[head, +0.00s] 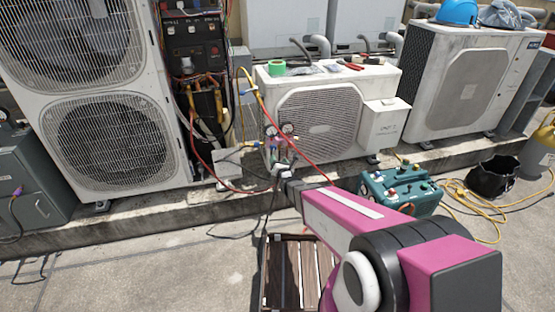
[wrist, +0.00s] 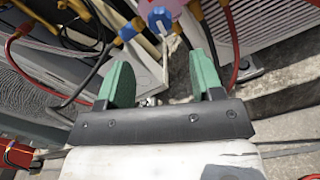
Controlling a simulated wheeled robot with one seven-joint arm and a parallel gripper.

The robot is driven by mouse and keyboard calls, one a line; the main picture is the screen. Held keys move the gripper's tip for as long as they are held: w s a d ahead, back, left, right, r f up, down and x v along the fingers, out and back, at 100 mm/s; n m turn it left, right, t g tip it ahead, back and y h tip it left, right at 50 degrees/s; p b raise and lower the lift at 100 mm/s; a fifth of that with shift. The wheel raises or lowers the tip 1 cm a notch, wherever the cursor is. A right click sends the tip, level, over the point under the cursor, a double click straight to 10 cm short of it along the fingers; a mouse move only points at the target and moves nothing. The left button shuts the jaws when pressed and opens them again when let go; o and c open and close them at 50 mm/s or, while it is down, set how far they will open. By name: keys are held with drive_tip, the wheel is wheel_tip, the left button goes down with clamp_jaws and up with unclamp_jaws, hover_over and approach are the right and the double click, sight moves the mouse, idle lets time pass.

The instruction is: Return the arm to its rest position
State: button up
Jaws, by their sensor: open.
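My gripper (head: 280,170) is at the end of my outstretched pink arm, just below a manifold gauge set (head: 281,140) in front of the small middle condenser (head: 320,125). In the wrist view, my gripper's two green fingers (wrist: 162,82) stand wide apart with nothing held between them. A blue knob (wrist: 158,18) and yellow fittings (wrist: 132,29) show just beyond the fingertips. I cannot tell whether a finger touches any hose or fitting there.
Red and yellow hoses run close around my gripper. A tall condenser (head: 115,140) stands left, another (head: 465,85) right. A teal machine (head: 403,188), yellow hose coils (head: 470,207) and a black bucket (head: 492,178) are right. A slatted wooden stand (head: 290,268) lies below my arm. Open floor (head: 150,265) is front left.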

idle(0.3)
drive_tip(key=s+d+r+m+g+h, duration=0.1)
drive_tip(key=s+d+m+g+h, duration=0.1)
drive_tip(key=s+d+m+g, duration=0.5)
drive_tip(key=d+r+m+g+h, duration=0.1)
drive_tip(key=d+m+g+h, duration=0.1)
drive_tip(key=d+m, duration=0.65)
drive_tip(key=s+d+r+m+g, duration=0.2)
drive_tip(key=s+r+m+g, duration=0.1)
drive_tip(key=s+m, duration=0.5)
drive_tip(key=s+d+r+m+g+h, duration=0.1)
drive_tip(key=s+d+r+m+g, duration=0.2)
drive_tip(key=s+m+g, duration=0.2)
drive_tip(key=s+m, duration=0.3)
drive_tip(key=m, duration=0.2)
drive_tip(key=shift+r, duration=0.2)
drive_tip(key=shift+m, duration=0.25)
